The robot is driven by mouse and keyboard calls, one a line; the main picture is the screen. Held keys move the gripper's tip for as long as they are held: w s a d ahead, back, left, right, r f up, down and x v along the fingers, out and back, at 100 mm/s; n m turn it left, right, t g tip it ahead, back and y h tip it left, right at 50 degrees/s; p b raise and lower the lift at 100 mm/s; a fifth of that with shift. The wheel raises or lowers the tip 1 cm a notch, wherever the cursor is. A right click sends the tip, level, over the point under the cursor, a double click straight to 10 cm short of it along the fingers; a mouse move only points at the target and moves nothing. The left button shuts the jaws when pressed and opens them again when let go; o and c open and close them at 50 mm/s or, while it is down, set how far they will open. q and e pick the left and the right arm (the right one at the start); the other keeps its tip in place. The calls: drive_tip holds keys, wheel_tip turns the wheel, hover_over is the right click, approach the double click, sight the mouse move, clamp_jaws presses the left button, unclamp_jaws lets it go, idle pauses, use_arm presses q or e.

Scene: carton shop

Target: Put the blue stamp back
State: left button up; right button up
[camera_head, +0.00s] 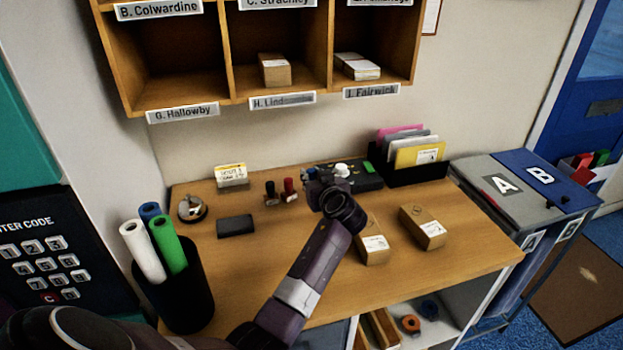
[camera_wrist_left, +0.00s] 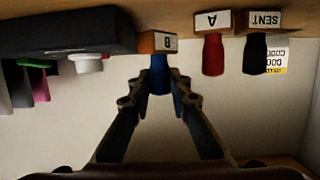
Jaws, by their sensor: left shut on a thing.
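The blue stamp (camera_wrist_left: 159,75) has a blue handle and a wooden block marked B, and it is upside down in the left wrist view. My left gripper (camera_wrist_left: 160,84) is shut on its handle. I cannot tell whether the block touches the table. My right gripper is not in view.
A black unit (camera_head: 367,182) with white and green parts is just right of my left gripper. Two cartons, (camera_head: 372,250) and (camera_head: 424,228), lie to the right. A dark pad (camera_head: 235,226) lies left.

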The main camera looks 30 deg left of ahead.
use_arm(q)
drive_tip(key=shift+f, duration=0.85)
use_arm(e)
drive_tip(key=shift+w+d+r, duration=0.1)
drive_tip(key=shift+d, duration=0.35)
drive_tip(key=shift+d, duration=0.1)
use_arm(q)
drive_tip(key=shift+f, duration=0.15)
drive_tip(key=o, duration=0.9)
